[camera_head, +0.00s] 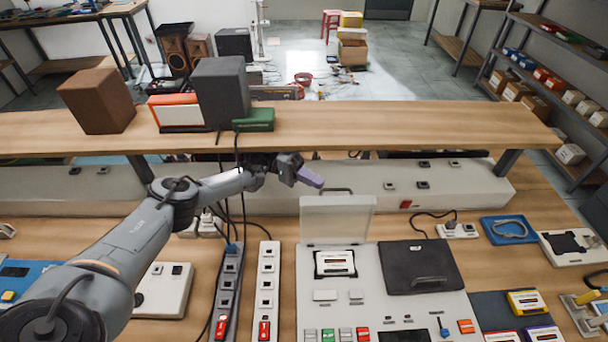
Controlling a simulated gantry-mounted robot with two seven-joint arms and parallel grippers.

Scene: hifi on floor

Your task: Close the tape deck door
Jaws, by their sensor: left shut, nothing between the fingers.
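The tape deck (360,309) lies on the bench in the lower middle. Its light door (337,221) stands raised at the back of the left cassette bay. A cassette (335,263) sits in that open bay. A dark cover (420,266) lies flat over the bay to the right. My left gripper (313,179) is shut and empty, with purple fingertips. In the picture it is just above and left of the raised door's top edge; I cannot tell the exact gap in depth. My right gripper is not in view.
Two power strips (266,291) lie left of the deck. A wooden shelf (360,130) with speakers (221,92) runs behind, above my gripper. Black cables (241,180) hang near my left forearm. Cassettes (524,302) and a blue tray (508,230) lie to the right.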

